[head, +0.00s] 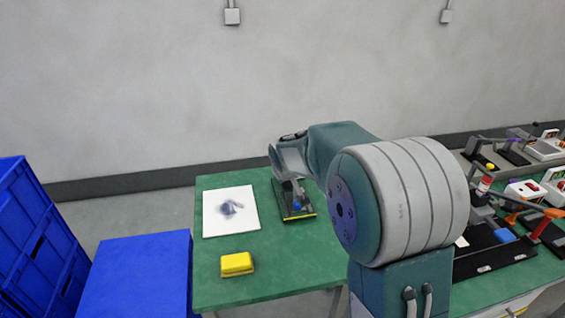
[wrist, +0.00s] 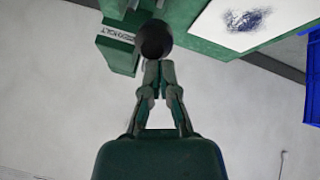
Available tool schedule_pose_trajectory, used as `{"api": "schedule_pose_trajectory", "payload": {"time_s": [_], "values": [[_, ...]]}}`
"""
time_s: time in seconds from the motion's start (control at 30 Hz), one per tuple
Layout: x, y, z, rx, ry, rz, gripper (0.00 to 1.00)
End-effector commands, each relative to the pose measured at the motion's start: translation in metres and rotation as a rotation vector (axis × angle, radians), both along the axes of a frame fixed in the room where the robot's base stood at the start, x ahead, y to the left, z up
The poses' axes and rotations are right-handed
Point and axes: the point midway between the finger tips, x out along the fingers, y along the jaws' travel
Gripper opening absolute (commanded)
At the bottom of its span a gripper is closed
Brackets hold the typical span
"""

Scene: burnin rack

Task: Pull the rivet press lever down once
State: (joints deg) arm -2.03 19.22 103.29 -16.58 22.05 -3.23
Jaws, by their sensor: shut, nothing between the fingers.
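In the wrist view a dark round knob (wrist: 154,39), which looks like the end of the press lever, is just beyond the tips of my gripper (wrist: 159,66). My gripper is shut with its fingers together and empty. The knob overlaps the fingertips in the picture; I cannot tell whether they touch. A green body with a pale lettered label (wrist: 117,33), seemingly the rivet press, is behind and left of the knob. The lever's shaft is not visible. In the head view my arm covers much of the table's middle, and I cannot make out the lever there.
A green table (head: 210,290) bears a white board (head: 218,197) with a dark smudge, a yellow block (head: 237,264) and a dark yellow-edged base (head: 297,212). Blue crates (head: 140,275) stand at left. Fixtures with orange handles (head: 543,224) crowd the right.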

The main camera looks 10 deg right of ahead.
Motion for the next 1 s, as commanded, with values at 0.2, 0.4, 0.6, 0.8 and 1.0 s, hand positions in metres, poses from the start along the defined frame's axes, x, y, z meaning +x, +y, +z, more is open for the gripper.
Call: {"api": "schedule_pose_trajectory", "payload": {"time_s": [0.2, 0.4, 0.6, 0.8, 1.0], "values": [[-0.007, 0.000, -0.028, 0.000, 0.006, 0.000, 0.00], [-0.008, 0.000, -0.041, 0.000, 0.005, 0.000, 0.00], [-0.009, 0.000, -0.048, 0.000, 0.010, -0.001, 0.00], [-0.010, -0.001, -0.051, -0.001, 0.016, -0.002, 0.00], [-0.011, -0.001, -0.051, -0.001, 0.017, -0.002, 0.00]]}}
